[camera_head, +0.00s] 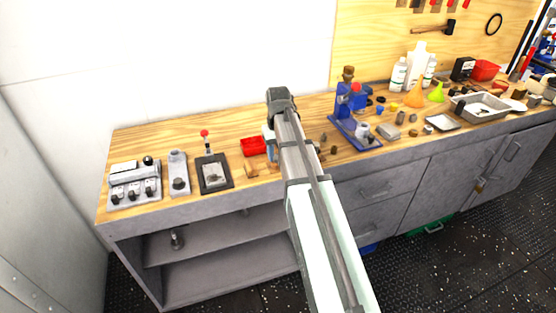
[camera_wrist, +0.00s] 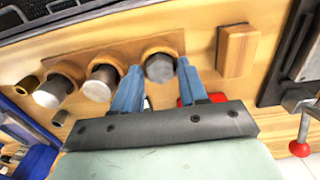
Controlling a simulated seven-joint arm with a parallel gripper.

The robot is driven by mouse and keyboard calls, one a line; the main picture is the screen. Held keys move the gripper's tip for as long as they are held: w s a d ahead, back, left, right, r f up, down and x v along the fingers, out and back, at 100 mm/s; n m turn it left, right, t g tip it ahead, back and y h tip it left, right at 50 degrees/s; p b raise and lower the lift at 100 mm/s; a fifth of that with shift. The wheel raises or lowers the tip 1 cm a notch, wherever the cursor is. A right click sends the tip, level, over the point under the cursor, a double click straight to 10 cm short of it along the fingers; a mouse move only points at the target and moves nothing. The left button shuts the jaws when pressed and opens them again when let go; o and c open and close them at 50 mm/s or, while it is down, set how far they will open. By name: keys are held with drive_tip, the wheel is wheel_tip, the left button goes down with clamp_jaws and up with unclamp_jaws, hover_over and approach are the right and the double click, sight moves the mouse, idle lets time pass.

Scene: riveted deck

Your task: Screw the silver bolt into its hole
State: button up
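In the wrist view, several round-headed pieces stand in a row in a wooden board (camera_wrist: 85,55). Two have pale silver ends, the left one (camera_wrist: 48,92) and the middle one (camera_wrist: 98,84). The third, a dark grey hexagonal head (camera_wrist: 160,68), sits in a round opening. I cannot tell which is the task's silver bolt. My gripper (camera_wrist: 160,67) has its two blue fingers on either side of the dark head, apparently with small gaps. In the head view, my arm hides most of my gripper and this row; a blue finger (camera_head: 269,134) shows beside the arm.
A red tray (camera_head: 252,147) lies just left of my arm. A panel with a red-knobbed lever (camera_head: 213,172) and a control box (camera_head: 135,187) stand further left. A blue press-like stand (camera_head: 345,108) is to the right, with bottles and a metal tray (camera_head: 482,108) beyond.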

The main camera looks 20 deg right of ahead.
drive_tip(key=c, duration=0.5)
drive_tip(key=shift+c, duration=0.2)
drive_tip(key=shift+r, duration=0.3)
drive_tip(key=shift+r, duration=2.2)
